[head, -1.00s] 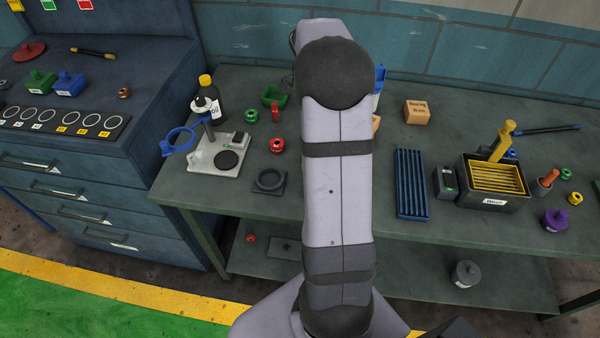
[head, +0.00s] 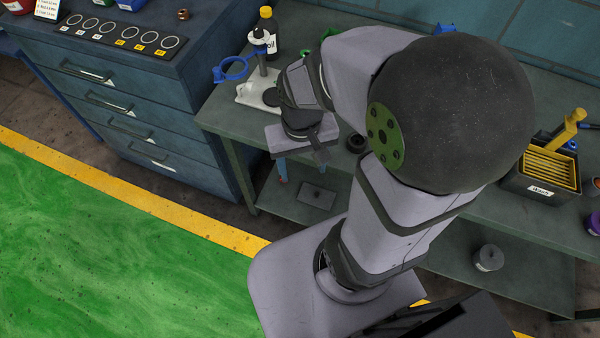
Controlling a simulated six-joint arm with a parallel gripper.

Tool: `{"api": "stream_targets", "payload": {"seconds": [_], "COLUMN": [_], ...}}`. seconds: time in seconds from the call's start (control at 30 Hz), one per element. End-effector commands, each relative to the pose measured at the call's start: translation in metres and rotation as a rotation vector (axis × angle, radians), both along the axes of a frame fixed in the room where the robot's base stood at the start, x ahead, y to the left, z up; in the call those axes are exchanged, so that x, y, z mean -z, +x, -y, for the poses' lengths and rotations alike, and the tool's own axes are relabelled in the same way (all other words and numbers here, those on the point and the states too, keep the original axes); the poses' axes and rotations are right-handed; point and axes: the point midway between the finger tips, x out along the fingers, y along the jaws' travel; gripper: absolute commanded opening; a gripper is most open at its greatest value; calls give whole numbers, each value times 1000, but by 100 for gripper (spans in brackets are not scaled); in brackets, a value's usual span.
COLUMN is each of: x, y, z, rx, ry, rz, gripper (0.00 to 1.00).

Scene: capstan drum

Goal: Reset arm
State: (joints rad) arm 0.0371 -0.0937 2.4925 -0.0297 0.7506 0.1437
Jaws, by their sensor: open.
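My arm is folded in the middle of the head view, with its large dark elbow cap close to the camera. My gripper (head: 301,160) hangs downward at the front edge of the workbench (head: 228,120), just right of the white stand. It is open, and I see nothing held in it. The fingertips are small and partly hidden by the gripper body. The white stand (head: 254,93) with its blue ring (head: 231,70) is upright on the bench, partly behind my wrist.
An oil bottle (head: 268,25) stands behind the stand. A black bin with a yellow rack (head: 550,168) is at the right. A blue drawer cabinet (head: 150,105) is at the left. A grey weight (head: 488,258) sits on the lower shelf. The green floor (head: 110,240) in front is clear.

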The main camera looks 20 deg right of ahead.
Motion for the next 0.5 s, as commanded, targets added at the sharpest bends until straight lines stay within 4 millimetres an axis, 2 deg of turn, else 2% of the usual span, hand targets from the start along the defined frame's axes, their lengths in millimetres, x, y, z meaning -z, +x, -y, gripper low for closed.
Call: {"api": "stream_targets", "payload": {"seconds": [0.1,0.2,0.5], "x": [4,5,6], "y": [-12,-15,-16], "z": [-11,-13,-14], "rx": [-114,-155,-162], "ry": [15,19,20], "rz": [5,8,8], "gripper": [58,58,58]}}
